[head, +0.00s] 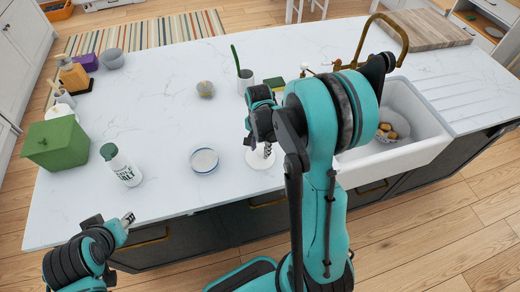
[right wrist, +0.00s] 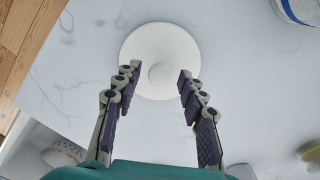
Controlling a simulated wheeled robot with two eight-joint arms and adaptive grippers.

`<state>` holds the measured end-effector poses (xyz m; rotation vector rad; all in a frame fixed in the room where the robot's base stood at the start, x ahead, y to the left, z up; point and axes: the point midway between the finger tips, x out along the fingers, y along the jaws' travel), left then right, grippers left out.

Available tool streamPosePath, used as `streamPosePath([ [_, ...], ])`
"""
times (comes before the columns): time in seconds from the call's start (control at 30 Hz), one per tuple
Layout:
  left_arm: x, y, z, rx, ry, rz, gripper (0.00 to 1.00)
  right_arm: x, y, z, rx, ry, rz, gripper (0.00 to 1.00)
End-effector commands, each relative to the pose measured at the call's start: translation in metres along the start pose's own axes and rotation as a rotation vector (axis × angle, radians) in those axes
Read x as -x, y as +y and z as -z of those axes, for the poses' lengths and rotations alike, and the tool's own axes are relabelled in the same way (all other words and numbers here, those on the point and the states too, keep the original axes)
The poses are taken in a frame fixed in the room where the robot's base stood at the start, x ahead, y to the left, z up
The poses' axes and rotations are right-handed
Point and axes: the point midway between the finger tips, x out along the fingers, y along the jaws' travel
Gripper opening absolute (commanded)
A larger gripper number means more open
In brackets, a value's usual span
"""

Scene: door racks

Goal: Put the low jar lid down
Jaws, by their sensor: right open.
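The low jar lid, a white disc with a round knob (right wrist: 160,75), lies flat on the white counter (right wrist: 250,75). In the head view the lid (head: 259,158) is partly hidden behind my right gripper (head: 262,134). In the right wrist view my right gripper (right wrist: 157,82) is open, with its fingers apart on either side of the knob and nothing between them. A low round vessel with a blue rim (head: 204,160) stands open to the left of the lid. My left gripper (head: 126,219) is empty at the counter's front left edge; its jaw opening is unclear.
A cup with a green-handled tool (head: 245,80) stands behind the lid. The sink (head: 420,120) is at the right, with potatoes (head: 386,132) in it. The middle left counter is clear.

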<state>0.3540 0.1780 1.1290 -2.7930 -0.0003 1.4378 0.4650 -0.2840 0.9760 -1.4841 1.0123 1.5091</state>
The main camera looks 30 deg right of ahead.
Motion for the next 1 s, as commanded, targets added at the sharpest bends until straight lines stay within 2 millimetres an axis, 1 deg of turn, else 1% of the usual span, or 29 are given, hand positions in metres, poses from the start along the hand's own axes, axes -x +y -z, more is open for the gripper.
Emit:
streamPosePath([
  [0.03,0.004,0.000,0.003,0.000,0.000,0.000,0.40,0.012,0.000,0.000,0.000,0.000,0.000,0.41],
  [0.3,0.015,0.000,0.011,0.000,0.000,0.000,0.40,0.073,0.000,0.000,0.000,0.000,0.000,0.41],
  [0.43,0.019,0.000,0.013,0.000,0.000,0.000,0.40,0.094,0.000,0.000,0.000,0.000,0.000,0.41],
  [0.57,0.020,0.000,0.014,0.000,0.000,0.000,0.40,0.106,0.000,0.000,0.002,0.000,0.000,0.41],
  [0.67,0.020,0.000,0.015,0.000,0.000,0.000,0.40,0.115,0.002,-0.006,0.036,0.011,0.015,0.41],
  [0.77,0.020,0.000,0.014,0.000,0.000,0.000,0.40,0.129,0.006,-0.021,0.138,0.046,0.059,0.41],
  [0.9,0.020,0.000,0.014,0.000,0.000,0.000,0.40,0.154,0.020,-0.055,0.387,0.141,0.157,0.41],
  [1.0,0.020,0.000,0.014,0.000,0.000,0.000,0.40,0.168,0.032,-0.080,0.584,0.232,0.228,0.41],
])
